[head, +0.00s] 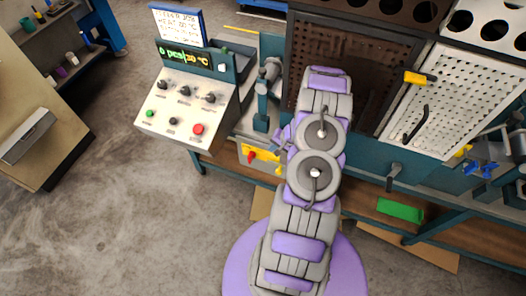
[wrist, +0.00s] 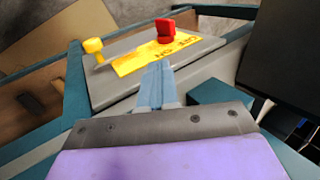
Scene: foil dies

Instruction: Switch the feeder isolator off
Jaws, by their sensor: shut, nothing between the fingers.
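The feeder isolator appears to be the yellow plate with a red handle (head: 252,157) on the bench front, left of my arm in the head view. In the wrist view, the yellow label (wrist: 140,61) lies on a grey panel, with the red handle (wrist: 165,30) standing at its far edge. Dark lettering on the label is only partly readable, and I cannot tell which setting the handle is at. My gripper (wrist: 158,70) is shut and empty. Its tips appear in front of the label's near edge, below the handle in the picture. I cannot tell whether they touch it.
A control box (head: 185,115) with dials, a red button and a display stands at the bench's left. Perforated panels (head: 420,105) rise behind the bench. Open concrete floor (head: 140,225) lies left.

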